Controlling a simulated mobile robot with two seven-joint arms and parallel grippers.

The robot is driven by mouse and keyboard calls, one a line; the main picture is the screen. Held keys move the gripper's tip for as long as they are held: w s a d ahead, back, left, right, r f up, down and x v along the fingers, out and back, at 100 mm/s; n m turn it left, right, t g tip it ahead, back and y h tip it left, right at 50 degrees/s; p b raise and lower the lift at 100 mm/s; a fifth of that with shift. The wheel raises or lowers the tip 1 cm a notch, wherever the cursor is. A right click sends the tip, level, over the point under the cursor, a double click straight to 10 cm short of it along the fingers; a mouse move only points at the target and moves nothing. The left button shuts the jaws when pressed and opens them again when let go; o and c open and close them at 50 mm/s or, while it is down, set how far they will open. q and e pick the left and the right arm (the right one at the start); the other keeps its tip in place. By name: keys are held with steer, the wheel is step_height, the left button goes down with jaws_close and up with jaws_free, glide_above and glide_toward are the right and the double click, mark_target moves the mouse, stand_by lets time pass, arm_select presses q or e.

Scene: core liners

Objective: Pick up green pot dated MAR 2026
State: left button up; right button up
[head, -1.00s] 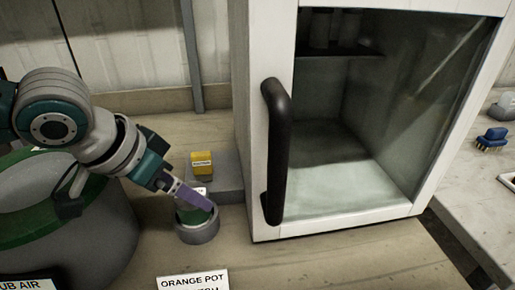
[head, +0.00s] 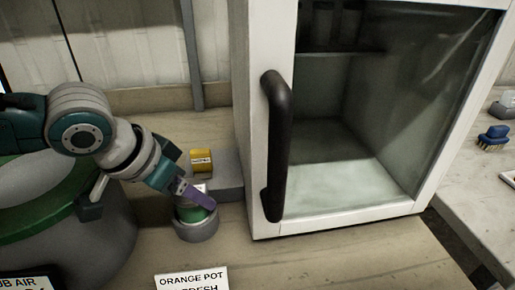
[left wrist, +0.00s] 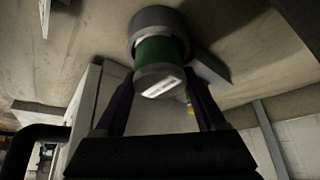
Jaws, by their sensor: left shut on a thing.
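The green pot (head: 190,215) stands in a round grey holder (head: 195,233) on the bench, left of the glass-fronted cabinet. My left gripper (head: 201,198) comes down on it from the upper left and is shut on it near its top. In the left wrist view, the pot (left wrist: 160,51) is between the two fingers (left wrist: 160,82), with its grey cap and white label towards the camera. Its far end meets the grey holder (left wrist: 158,19). The label's date is too small to read. I cannot tell whether the pot is raised. My right gripper is not in view.
A yellow labelled pot (head: 201,161) sits on a grey block (head: 228,172) behind. The cabinet (head: 262,226) with a black handle (head: 277,140) stands close on the right. A large grey tub with a green rim (head: 40,226) is at left.

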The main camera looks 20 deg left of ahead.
arm_select(q)
steer(key=c, duration=0.5)
steer(key=shift+r, duration=0.1)
steer(key=shift+c, duration=0.2)
